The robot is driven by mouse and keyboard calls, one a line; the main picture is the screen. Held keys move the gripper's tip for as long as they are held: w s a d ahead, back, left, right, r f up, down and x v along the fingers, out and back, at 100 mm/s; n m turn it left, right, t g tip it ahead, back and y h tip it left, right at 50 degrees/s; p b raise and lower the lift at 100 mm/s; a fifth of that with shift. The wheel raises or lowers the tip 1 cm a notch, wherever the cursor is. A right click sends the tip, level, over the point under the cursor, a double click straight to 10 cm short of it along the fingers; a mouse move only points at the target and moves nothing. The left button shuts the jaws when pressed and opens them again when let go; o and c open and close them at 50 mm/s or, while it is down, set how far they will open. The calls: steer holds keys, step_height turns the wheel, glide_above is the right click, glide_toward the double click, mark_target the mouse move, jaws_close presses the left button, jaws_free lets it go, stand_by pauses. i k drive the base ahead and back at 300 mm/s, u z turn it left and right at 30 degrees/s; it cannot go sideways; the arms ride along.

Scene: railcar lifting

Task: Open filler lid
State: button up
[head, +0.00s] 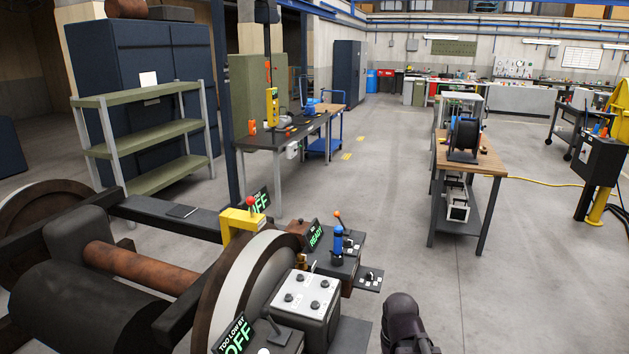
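I cannot pick out a filler lid for certain. The axle box (304,304) at the wheel's right side has a light grey bolted cover on top. A small brass-coloured fitting (301,262) sits behind it, and its detail is too small to read. A dark end part of my arm (405,326) shows at the bottom edge, to the right of the axle box and apart from it. I cannot make out gripper fingers or anything held.
The wheelset's near wheel (236,283) fills the lower left. A READY sign (316,236), a blue bottle-like item (338,240) and a lever stand behind the axle box. A wooden-topped bench (485,163) with a black reel stands right. The floor between is clear.

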mark_target(299, 226)
steer(key=u, duration=0.2)
steer(key=i, duration=0.9)
steer(key=u, duration=0.15)
steer(key=k, duration=0.65)
steer(key=z, duration=0.4)
steer(key=i, duration=1.85)
steer(key=u, duration=0.6)
